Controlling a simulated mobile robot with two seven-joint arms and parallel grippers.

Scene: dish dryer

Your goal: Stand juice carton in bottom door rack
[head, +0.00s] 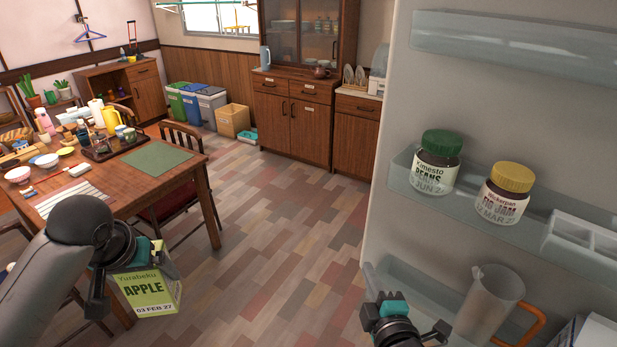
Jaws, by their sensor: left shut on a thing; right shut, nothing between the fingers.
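The open fridge door fills the right side. Its bottom door rack (390,281) holds a clear jug (488,303) with an orange handle. My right gripper (405,322) is shut and empty, in front of the left part of that rack, partly cut off by the frame's lower edge.
The middle door shelf (403,172) holds a green-lidded jar (436,162), a yellow-lidded jar (503,193) and a white tray (582,246). The bottom rack shows free room left of the jug. A crowded dining table (190,190) stands left; the floor (270,240) between is clear.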

